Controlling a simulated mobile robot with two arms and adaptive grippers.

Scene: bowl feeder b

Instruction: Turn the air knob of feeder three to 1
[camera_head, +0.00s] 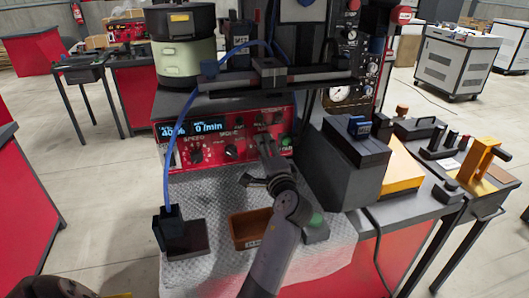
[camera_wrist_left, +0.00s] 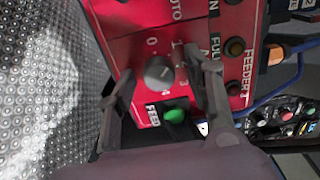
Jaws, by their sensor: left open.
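The red feeder control panel (camera_head: 225,143) faces me below the bowl in the head view, with a lit display and several black knobs. My left gripper (camera_head: 266,145) reaches its right half from below and hides part of it. In the left wrist view, a round grey knob (camera_wrist_left: 159,72) with numbers around it lies between the two open fingers of my left gripper (camera_wrist_left: 160,75). I see no clear grip on it. The knob's pointer is too unclear to read. A "FEEDER" label (camera_wrist_left: 248,73) is beside it; its number is hard to read. My right gripper is not in view.
A green button (camera_wrist_left: 174,115) sits close to the knob. An orange-brown bin (camera_head: 250,228) and a black block with a blue cable (camera_head: 180,233) stand on the textured metal top (camera_head: 215,195). A dark grey box (camera_head: 343,165) stands right of my arm.

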